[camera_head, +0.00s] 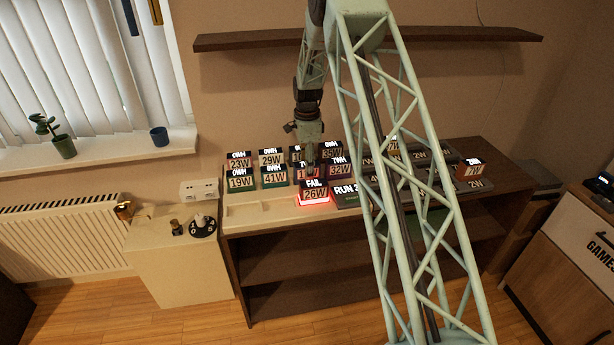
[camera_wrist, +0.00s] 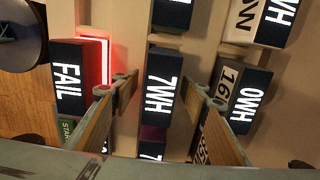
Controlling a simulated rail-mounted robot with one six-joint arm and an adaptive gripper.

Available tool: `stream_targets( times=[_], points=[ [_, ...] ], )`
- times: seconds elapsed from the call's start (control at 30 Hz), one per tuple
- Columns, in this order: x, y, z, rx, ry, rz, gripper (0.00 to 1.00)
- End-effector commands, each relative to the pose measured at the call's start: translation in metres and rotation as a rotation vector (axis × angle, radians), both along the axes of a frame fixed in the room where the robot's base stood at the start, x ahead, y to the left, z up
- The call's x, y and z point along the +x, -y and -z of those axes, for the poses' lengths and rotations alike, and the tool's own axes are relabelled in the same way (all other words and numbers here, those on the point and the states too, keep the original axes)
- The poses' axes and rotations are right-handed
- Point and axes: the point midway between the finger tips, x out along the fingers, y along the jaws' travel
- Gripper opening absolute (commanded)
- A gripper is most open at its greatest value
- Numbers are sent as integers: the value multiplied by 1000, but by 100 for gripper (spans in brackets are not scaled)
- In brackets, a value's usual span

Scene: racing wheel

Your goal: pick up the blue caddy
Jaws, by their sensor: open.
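Several small block-shaped caddies with dark, white-lettered tops stand in rows on the shelf unit. None is clearly blue in these views. My gripper (camera_head: 309,153) points down over the rows. In the wrist view its two fingers (camera_wrist: 163,92) are open, one on each side of a dark-topped caddy marked 7WH (camera_wrist: 166,88). I cannot tell whether they touch it or how high they are above it. A caddy marked FAIL (camera_wrist: 69,82) sits left of the fingers beside a glowing red outline; it reads 26W in the head view (camera_head: 315,194). A 0WH caddy (camera_wrist: 250,100) sits close right of the fingers.
The shelf unit's top (camera_head: 262,213) has bare room at front left. Other caddies, such as 32W (camera_head: 340,170) and 41W (camera_head: 273,181), crowd my gripper. A blue pot (camera_head: 159,136) stands on the windowsill. A wall shelf (camera_head: 250,40) runs behind my arm.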

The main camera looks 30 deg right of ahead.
Motion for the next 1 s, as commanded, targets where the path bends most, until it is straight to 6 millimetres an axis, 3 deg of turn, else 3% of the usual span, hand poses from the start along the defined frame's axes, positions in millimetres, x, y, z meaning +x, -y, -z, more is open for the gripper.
stream_targets(
  times=[0.47, 0.8, 1.0],
  points=[
    [0, 0, 0, 0, 0, 0, 40],
    [0, 0, 0, 0, 0, 0, 9],
    [0, 0, -1, 0, 1, 0, 8]
  ],
)
